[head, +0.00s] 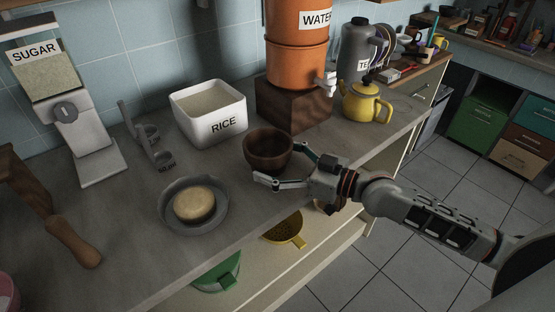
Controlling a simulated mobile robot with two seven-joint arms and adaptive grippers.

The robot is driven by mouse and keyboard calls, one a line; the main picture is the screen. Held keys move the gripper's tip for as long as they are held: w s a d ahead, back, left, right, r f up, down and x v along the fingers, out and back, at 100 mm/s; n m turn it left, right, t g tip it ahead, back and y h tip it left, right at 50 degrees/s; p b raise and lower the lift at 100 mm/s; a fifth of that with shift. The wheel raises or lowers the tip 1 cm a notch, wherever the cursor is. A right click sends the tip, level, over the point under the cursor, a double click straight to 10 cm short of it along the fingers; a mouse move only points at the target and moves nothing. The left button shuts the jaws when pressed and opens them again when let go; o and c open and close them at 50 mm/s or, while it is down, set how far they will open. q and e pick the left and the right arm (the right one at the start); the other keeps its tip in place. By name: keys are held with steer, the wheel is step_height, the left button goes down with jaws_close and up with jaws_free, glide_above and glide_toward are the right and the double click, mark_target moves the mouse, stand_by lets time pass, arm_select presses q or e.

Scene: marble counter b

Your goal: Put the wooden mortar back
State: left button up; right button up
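The wooden mortar (267,152) is a dark brown, round bowl. It stands upright near the front of the grey counter, in front of the wooden block under the water dispenser. My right gripper (281,166) reaches in from the right at the mortar's near right side. Its fingers are spread, one in front of the mortar's lower side and the other at its right side. No firm grip shows, and the far finger's contact is hard to tell. My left gripper is not in view.
A white rice bin (208,113) stands behind left of the mortar. A grey bowl with a tan round thing (194,205) is left of it. A yellow teapot (366,102) and orange water dispenser (296,52) stand behind right. Open drawers (300,258) lie below the counter's front edge.

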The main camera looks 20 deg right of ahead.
steer(key=shift+r, duration=0.2)
steer(key=v, duration=1)
steer(key=shift+s+d, duration=0.1)
steer(key=shift+d, duration=0.15)
steer(key=shift+s+d+r, duration=0.1)
steer(key=shift+s+d, duration=0.35)
steer(key=shift+s, duration=0.1)
